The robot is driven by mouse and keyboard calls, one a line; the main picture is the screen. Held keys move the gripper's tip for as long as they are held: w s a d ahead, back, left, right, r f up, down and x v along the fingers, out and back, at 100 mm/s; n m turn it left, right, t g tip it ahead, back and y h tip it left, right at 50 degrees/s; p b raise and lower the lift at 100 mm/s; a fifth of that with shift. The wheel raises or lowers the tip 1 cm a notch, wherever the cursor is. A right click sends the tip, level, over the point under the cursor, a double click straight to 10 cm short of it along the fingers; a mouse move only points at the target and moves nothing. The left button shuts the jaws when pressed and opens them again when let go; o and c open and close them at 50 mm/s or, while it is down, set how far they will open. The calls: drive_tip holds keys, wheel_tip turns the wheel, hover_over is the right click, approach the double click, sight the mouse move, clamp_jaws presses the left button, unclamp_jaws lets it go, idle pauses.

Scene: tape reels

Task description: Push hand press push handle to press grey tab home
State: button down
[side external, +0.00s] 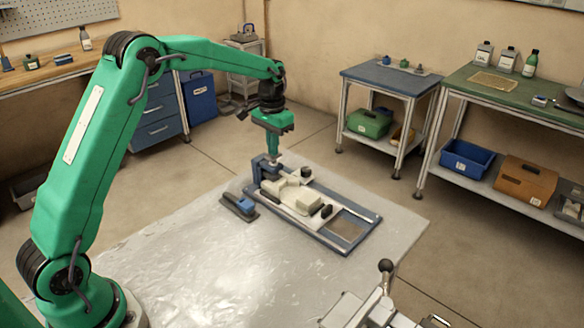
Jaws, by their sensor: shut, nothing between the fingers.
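My green gripper (273,153) points straight down with its fingers together and empty. Its tip is at the upper left end of a blue-grey fixture (335,243), just above or touching a blue upright block (259,171) there; I cannot tell which. The fixture lies flat on the pale sheet and carries a cream body (301,200) with dark knobs. This looks like the hand press, but I cannot single out its push handle. The grey tab is too small or hidden to tell at this distance.
A small dark block with a blue top (240,206) lies left of the fixture. The shiny pale sheet (190,255) is otherwise clear towards my base. A metal device with a black-knobbed lever (386,268) stands at the bottom edge. Benches stand behind, well apart.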

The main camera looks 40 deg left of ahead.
drive_tip(key=shift+f, duration=0.7)
idle(6.5)
drive_tip(key=shift+r, duration=3.6)
